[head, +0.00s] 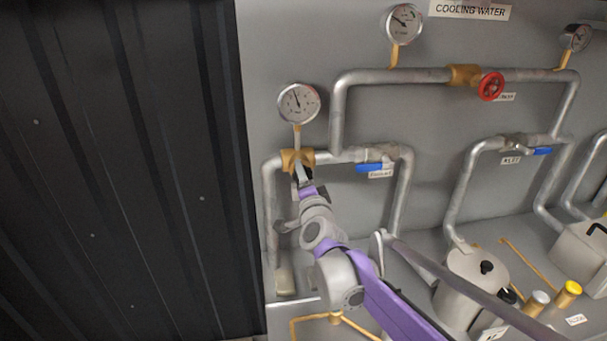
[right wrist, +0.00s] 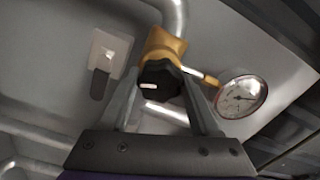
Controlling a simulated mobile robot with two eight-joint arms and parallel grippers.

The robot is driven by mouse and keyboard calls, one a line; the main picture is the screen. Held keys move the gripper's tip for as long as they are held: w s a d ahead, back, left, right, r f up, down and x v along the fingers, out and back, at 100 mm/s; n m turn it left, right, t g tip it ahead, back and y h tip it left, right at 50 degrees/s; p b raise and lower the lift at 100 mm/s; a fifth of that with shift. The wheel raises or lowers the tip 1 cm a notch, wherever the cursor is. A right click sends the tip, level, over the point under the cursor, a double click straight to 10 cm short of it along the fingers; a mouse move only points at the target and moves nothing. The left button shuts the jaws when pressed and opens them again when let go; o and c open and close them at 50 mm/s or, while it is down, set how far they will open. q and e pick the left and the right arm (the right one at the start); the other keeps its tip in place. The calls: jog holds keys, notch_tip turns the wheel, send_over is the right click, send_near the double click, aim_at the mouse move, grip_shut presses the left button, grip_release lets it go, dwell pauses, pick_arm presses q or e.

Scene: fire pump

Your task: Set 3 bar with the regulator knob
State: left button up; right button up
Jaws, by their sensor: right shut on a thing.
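The regulator knob (right wrist: 162,76) is black with a white mark that points left in the right wrist view. It sits on a brass regulator body (right wrist: 164,44), which also shows in the head view (head: 290,157). My right gripper (right wrist: 160,84) is shut on the knob, one finger on each side. In the head view the right gripper (head: 303,178) covers the knob. A round pressure gauge (head: 299,103) stands above the regulator; its needle points up and slightly left, and its numbers are too small to read. The gauge shows in the right wrist view too (right wrist: 241,96). My left gripper is not in view.
Right of the regulator is a blue-handled valve (head: 372,167) on the grey pipe. A red handwheel (head: 491,86) and another gauge (head: 402,23) are higher up. A dark ribbed wall (head: 120,170) stands close on the left. Pump units (head: 472,283) stand at lower right.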

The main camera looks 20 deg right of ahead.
jog(key=shift+m, duration=0.4)
jog(key=o, duration=1.4)
jog(key=shift+c, duration=0.2)
